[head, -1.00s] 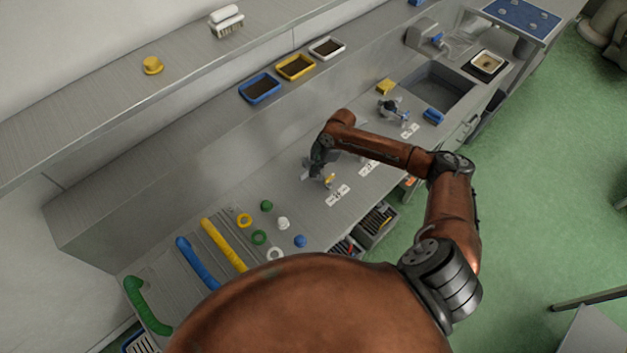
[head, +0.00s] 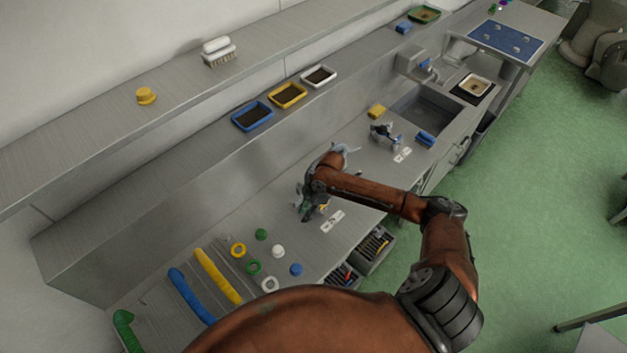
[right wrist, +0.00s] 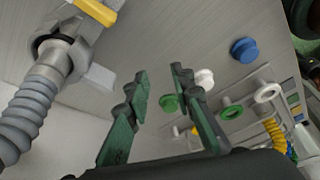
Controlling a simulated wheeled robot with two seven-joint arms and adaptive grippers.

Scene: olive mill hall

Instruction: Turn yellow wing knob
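The yellow wing knob (right wrist: 97,11) shows at the top left of the right wrist view, on a grey metal fitting with a ribbed grey hose (right wrist: 30,110). Part of it is cut off by the frame edge. In the head view only a small yellow bit (head: 323,208) shows beside my right gripper (head: 307,212). My right gripper's green fingers (right wrist: 160,80) are apart with nothing between them. They are to the right of the knob in the wrist view and do not touch it. My left gripper is not in view.
White (right wrist: 204,78), green (right wrist: 169,103) and blue (right wrist: 243,50) caps stand on the bench beyond the fingers. Blue (head: 190,295) and yellow (head: 218,275) tubes lie at the left. Another valve fitting (head: 382,133) stands near the sink (head: 420,108). A white label (head: 332,221) lies in front.

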